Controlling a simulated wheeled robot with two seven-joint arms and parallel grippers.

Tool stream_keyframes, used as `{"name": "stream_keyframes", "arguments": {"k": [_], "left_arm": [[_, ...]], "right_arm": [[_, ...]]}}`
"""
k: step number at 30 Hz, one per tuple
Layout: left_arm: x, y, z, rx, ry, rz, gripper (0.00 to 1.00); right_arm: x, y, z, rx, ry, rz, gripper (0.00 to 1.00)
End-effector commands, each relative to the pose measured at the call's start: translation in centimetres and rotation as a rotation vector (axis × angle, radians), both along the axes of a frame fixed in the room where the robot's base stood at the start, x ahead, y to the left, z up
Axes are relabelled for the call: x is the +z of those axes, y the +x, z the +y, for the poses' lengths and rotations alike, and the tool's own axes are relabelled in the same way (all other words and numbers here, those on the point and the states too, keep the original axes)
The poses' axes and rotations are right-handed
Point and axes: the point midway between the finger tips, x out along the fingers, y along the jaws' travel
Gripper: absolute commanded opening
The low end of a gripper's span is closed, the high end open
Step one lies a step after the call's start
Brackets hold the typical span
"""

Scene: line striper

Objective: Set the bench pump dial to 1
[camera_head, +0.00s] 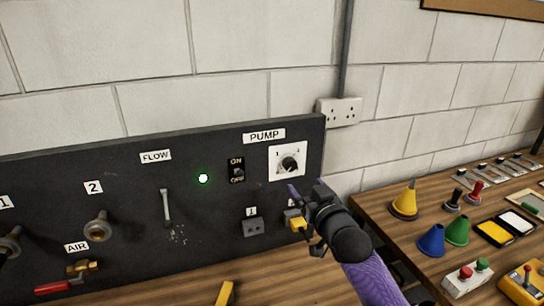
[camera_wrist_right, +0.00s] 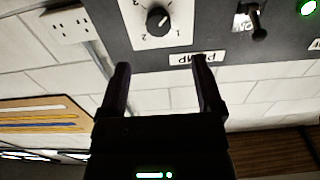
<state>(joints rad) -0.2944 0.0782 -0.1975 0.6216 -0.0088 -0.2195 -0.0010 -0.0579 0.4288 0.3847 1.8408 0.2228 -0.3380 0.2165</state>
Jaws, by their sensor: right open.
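The pump dial (camera_head: 288,164) is a black round knob on a white square plate, under the PUMP label (camera_head: 264,136) at the right end of the dark panel. The dial also shows at the top of the right wrist view (camera_wrist_right: 158,19), where its plate is upside down with small numbers around the knob. I cannot tell which number it points at. My right gripper (camera_head: 303,207) is open and empty, just below the dial in the head view and apart from it. Its two fingers (camera_wrist_right: 162,66) point toward the panel in the wrist view. My left gripper is not in view.
The panel (camera_head: 130,200) also carries an ON/OFF switch (camera_head: 237,170), a lit green lamp (camera_head: 203,178), a FLOW lever (camera_head: 166,207) and sockets. A yellow plug (camera_head: 298,224) is close to my right gripper. Cones and button boxes stand on the right-hand bench.

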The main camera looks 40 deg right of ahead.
Motion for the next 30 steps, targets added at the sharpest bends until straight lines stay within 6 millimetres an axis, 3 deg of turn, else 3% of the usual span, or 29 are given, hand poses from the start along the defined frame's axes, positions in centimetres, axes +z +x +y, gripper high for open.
{"name": "stream_keyframes", "arguments": {"k": [6, 12, 23, 30], "left_arm": [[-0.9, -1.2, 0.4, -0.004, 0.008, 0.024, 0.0], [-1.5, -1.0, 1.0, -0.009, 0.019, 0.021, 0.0], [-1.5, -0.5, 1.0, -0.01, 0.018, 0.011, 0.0], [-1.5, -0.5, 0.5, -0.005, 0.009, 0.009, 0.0]], "right_arm": [[-0.2, 4.9, -1.6, -0.001, 0.0, 0.0, 0.84], [-0.2, 8.1, -2.5, 0.001, 0.0, 0.003, 0.84], [-0.2, 8.9, -2.8, 0.001, -0.001, 0.004, 0.84], [-0.2, 8.8, -2.7, 0.001, 0.0, 0.005, 0.35]]}}
